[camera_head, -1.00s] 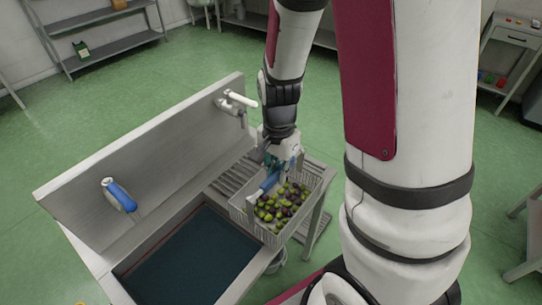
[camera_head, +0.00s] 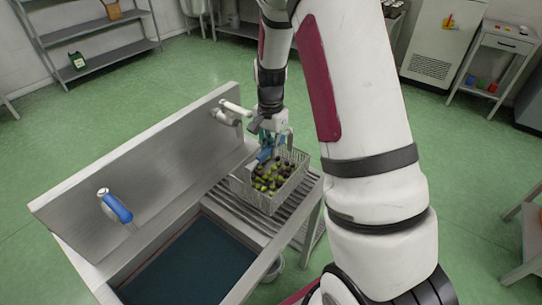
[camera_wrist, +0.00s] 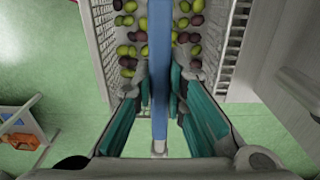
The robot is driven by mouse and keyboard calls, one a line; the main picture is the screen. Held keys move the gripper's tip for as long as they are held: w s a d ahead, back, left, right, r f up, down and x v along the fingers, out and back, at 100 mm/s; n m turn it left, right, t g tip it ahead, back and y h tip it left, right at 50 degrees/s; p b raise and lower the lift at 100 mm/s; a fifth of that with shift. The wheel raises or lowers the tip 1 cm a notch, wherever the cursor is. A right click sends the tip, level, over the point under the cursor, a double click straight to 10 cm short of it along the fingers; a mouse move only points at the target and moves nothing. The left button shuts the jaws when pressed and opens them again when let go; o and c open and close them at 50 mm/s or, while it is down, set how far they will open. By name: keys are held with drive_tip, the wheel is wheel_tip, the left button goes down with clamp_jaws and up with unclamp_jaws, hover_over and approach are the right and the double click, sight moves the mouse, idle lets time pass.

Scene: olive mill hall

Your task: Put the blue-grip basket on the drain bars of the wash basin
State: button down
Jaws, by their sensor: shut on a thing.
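The blue-grip basket (camera_head: 262,200) is a pale mesh basket with green and dark olives inside. My gripper (camera_head: 270,146) is shut on its blue grip (camera_wrist: 160,60), which runs between the teal finger pads in the wrist view. The basket's side wall (camera_wrist: 240,40) also shows there. In the head view the basket appears level over the drain bars (camera_head: 294,207) of the wash basin (camera_head: 126,272). Bars show on its left and front right. I cannot tell whether its bottom touches them.
The basin's high back panel (camera_head: 150,165) stands close behind the basket, with a tap (camera_head: 226,112) near it. A blue-handled tap (camera_head: 116,207) is farther left. The sunken bowl (camera_head: 192,265) lies left of the bars. A bucket (camera_head: 275,267) stands below.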

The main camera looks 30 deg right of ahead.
drive_tip(key=shift+s+f+p, duration=0.1)
drive_tip(key=shift+f+p, duration=0.2)
drive_tip(key=shift+f, duration=1.45)
drive_tip(key=c, duration=1.6)
unclamp_jaws()
wheel_tip(320, 180, up, 12)
drive_tip(key=shift+a+r+b, duration=0.1)
drive_tip(key=shift+b, duration=0.7)
drive_tip(key=s+a+r+n+t, duration=0.1)
drive_tip(key=s+a+r+n, duration=0.3)
drive_tip(key=s, duration=0.3)
drive_tip(key=s+a+r+n+t, duration=0.2)
drive_tip(key=s+a+r+n, duration=0.2)
drive_tip(key=s+r, duration=0.3)
drive_tip(key=s+a+r+n+t, duration=0.2)
drive_tip(key=s+a+r+n, duration=0.3)
drive_tip(key=s, duration=0.4)
drive_tip(key=shift+r+n, duration=0.3)
drive_tip(key=shift+r, duration=0.15)
